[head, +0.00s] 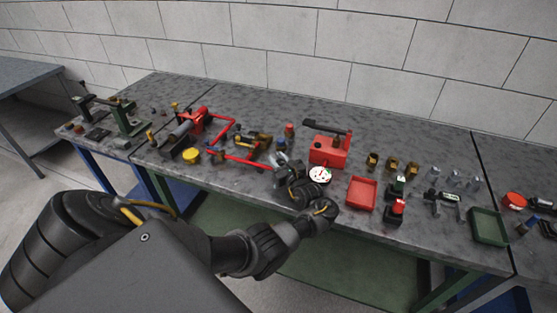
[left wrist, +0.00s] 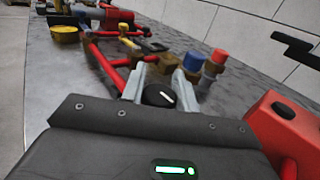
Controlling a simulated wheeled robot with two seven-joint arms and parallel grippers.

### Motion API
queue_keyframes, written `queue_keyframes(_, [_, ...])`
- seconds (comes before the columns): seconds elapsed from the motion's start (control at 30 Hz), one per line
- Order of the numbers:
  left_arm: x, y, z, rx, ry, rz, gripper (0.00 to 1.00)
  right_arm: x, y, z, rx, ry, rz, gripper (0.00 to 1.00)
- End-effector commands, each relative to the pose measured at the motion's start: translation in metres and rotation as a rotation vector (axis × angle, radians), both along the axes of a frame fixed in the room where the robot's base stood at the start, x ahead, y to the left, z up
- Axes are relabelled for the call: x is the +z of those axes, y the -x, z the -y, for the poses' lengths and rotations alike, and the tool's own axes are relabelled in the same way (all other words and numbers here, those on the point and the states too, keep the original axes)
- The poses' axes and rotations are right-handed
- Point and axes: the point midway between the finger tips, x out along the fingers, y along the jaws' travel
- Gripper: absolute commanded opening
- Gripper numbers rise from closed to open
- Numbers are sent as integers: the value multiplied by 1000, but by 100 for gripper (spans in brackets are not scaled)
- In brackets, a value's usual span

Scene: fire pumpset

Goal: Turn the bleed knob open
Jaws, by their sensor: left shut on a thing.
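The bleed knob is a round black knob (left wrist: 157,95) with a white line on its face, seen in the left wrist view. My left gripper (left wrist: 157,86) has one pale finger on each side of it and is shut on it. In the head view my left gripper (head: 283,160) is at the right end of the red pipework (head: 237,155), and the knob is hard to make out behind the fingers. My right gripper is not in view.
A red box with a black lever (head: 327,150) stands close to the right of my left gripper. A white-faced gauge (head: 319,174) and an empty red tray (head: 361,194) are nearby. Brass fittings (head: 391,163) and a green tray (head: 489,226) are farther right. A wall runs behind the bench.

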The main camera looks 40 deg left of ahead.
Motion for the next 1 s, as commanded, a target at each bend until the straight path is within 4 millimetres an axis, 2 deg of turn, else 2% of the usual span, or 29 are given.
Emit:
queue_keyframes(0.63, [2,0,-2,51,-1,4,8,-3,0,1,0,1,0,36])
queue_keyframes(0.67, [2,0,-2,51,-1,4,32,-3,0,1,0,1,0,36])
queue_keyframes(0.8, [1,0,-1,51,-1,4,50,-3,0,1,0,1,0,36])
queue_keyframes(1.0, [1,0,-1,51,0,2,52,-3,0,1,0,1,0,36])
